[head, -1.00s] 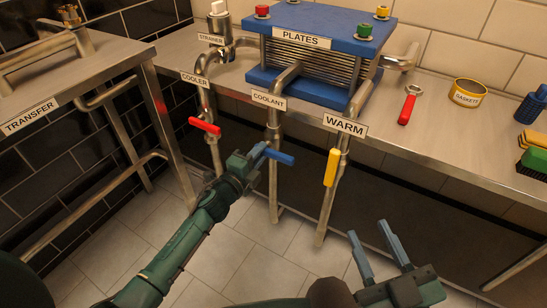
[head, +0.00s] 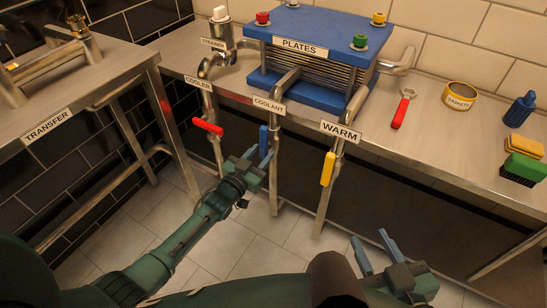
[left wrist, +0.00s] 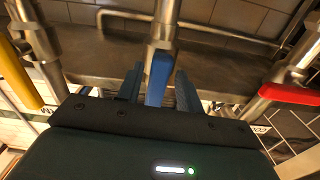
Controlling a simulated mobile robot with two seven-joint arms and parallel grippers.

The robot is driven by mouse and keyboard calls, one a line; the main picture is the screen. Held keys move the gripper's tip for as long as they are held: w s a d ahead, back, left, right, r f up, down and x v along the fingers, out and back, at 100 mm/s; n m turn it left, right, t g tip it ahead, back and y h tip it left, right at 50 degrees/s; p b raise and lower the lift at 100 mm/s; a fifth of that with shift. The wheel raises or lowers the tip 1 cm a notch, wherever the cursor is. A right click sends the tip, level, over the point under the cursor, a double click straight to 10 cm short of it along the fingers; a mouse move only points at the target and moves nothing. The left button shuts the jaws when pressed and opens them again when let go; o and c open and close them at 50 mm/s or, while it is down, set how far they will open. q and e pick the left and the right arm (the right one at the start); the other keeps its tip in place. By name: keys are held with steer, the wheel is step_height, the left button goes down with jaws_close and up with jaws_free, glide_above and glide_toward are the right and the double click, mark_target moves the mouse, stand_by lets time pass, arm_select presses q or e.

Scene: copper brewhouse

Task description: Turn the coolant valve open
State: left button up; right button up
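The coolant valve's blue handle (head: 263,140) points up and down, along the pipe under the COOLANT sign (head: 268,105). My left gripper (head: 257,159) is at the handle's lower end. In the left wrist view, the blue handle (left wrist: 158,80) stands between the two fingers (left wrist: 158,92), with a narrow gap showing on each side, so the fingers look open around it. Whether either finger touches it cannot be told. My right gripper (head: 376,248) is open and empty, low in front of the bench.
The red cooler handle (head: 208,127) lies crosswise to the left; the yellow warm handle (head: 328,169) runs along its pipe to the right. The floor below is clear.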

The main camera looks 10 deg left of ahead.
mark_target(262, 152)
arm_select(q)
steer(key=shift+s+a+r+p, duration=0.1)
steer(key=shift+s+p, duration=0.2)
steer(key=p+v, duration=0.2)
steer(key=v, duration=0.2)
steer(key=shift+p, duration=0.3)
steer(key=shift+s+a, duration=0.2)
steer(key=shift+s, duration=0.4)
